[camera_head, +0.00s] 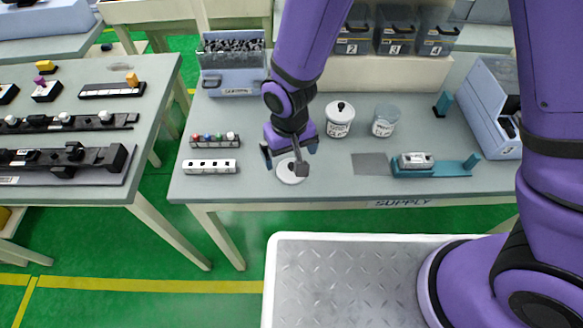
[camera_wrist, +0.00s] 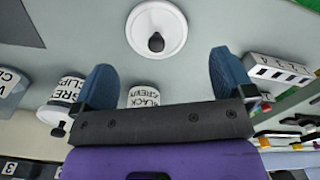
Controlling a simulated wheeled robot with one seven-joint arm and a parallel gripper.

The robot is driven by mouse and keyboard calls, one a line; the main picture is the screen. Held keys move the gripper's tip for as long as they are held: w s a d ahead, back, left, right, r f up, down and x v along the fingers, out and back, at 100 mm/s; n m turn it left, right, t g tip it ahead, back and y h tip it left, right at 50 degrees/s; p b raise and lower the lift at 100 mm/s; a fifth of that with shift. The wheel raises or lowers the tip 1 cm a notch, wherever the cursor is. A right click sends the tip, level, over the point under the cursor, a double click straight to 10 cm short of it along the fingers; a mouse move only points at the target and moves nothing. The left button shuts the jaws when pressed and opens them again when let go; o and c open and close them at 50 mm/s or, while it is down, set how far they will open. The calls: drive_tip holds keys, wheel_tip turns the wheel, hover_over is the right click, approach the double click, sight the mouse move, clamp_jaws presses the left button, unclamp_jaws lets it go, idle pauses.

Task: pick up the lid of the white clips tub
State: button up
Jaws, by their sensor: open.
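A loose round white lid (camera_head: 290,178) with a dark knob lies on the supply table. It also shows in the wrist view (camera_wrist: 143,38), knob facing my camera. My gripper (camera_head: 289,157) is open and empty above this lid, apart from it; part of the wrist hides some of the lid in the head view. In the wrist view the two blue fingers (camera_wrist: 161,65) stand wide apart. A white tub labelled with clips (camera_head: 338,129) stands to the right, with a black-knobbed lid (camera_head: 340,109) on it. It also shows in the wrist view (camera_wrist: 62,95).
Another labelled tub (camera_head: 384,129), seemingly without a lid, stands right of the clips tub. A white slotted block (camera_head: 210,167) and a rack of coloured pieces (camera_head: 214,140) lie to the left. A teal fixture (camera_head: 440,169) holds a metal part at right. A blue bin (camera_head: 232,82) stands behind.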

sight(291, 163)
drive_tip(key=shift+w+d+f, duration=0.1)
drive_tip(key=shift+f, duration=2.55)
drive_tip(key=c, duration=0.8)
